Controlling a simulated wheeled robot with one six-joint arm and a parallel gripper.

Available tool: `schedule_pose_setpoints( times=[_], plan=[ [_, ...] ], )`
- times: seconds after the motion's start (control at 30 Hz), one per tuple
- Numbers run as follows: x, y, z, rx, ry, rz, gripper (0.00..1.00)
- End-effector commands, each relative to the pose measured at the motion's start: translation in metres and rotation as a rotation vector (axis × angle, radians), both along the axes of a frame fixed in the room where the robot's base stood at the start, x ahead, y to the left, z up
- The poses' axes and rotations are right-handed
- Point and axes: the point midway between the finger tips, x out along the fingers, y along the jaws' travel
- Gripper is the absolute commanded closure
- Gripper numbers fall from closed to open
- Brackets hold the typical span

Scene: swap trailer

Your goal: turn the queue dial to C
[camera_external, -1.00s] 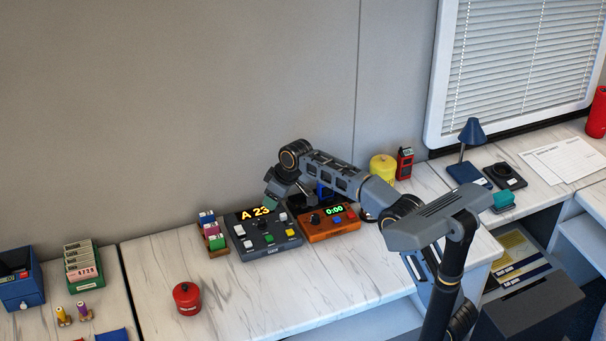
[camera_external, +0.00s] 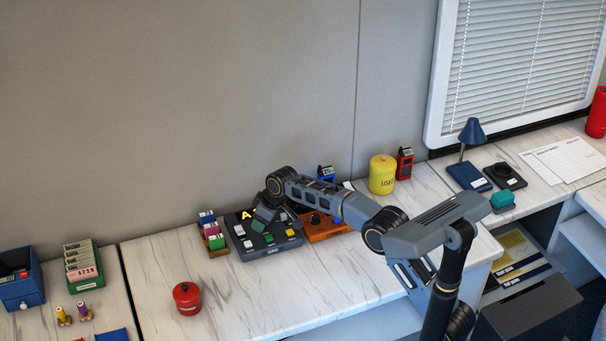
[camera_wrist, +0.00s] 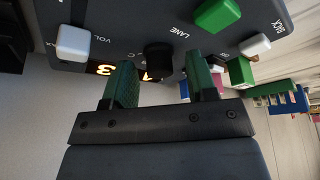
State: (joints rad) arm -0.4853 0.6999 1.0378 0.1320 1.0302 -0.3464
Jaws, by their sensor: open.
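The dark grey queue console (camera_external: 270,252) stands on the marble counter near the wall. Its lit display shows an A, with the rest hidden behind my arm. In the wrist view the console panel (camera_wrist: 120,22) appears upside down, with a black dial (camera_wrist: 158,58) near the LANE lettering. My gripper (camera_wrist: 161,64) is open, with one green-padded finger on each side of the dial. I cannot tell whether the fingers touch it. In the external view my gripper (camera_external: 262,220) is over the console and hides the dial. The dial's pointed-to letter is not readable.
An orange timer box (camera_external: 322,232) stands close on the console's right, partly behind my arm. A rack of coloured blocks (camera_external: 213,234) is close on its left. A yellow canister (camera_external: 382,174) stands farther right. A red pot (camera_external: 187,298) sits in front left, with clear counter around it.

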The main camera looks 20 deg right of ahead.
Motion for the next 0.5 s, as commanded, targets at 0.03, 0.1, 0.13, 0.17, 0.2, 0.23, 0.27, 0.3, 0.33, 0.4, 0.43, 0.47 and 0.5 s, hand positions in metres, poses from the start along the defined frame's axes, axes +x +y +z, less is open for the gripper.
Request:
schedule_pose_setpoints(
  times=[0.03, 0.1, 0.13, 0.17, 0.2, 0.23, 0.27, 0.3, 0.33, 0.4, 0.43, 0.47, 0.5],
  plan=[
    [0.0, 0.0, 0.0, 0.0, 0.0, 0.0, 0.48],
    [0.0, 0.0, 0.0001, 0.0, 0.0, 0.0, 0.49],
    [-0.0001, -0.0001, 0.0001, 0.0, 0.0, 0.0, 0.52],
    [0.0, -0.0002, 0.0001, 0.0, 0.0, 0.0, 0.54],
    [-0.0001, -0.0001, 0.0001, 0.0, 0.0, 0.0, 0.58],
    [-0.0001, -0.0001, 0.0001, 0.0, 0.0, 0.0, 0.61],
    [0.0, -0.0002, 0.0001, 0.0, 0.0, 0.0, 0.64],
    [0.0, -0.0002, 0.0001, -0.001, 0.001, 0.0, 0.68],
    [0.0, -0.0002, 0.0001, -0.001, 0.001, 0.0, 0.71],
    [-0.0001, -0.0002, 0.0, -0.001, 0.001, 0.0, 0.77],
    [-0.0001, -0.0002, 0.0, -0.001, 0.001, 0.0, 0.8],
    [0.0, -0.0002, 0.0001, -0.001, 0.001, 0.0, 0.83],
    [-0.0001, -0.0003, 0.0001, -0.001, 0.001, 0.0, 0.87]
  ],
)
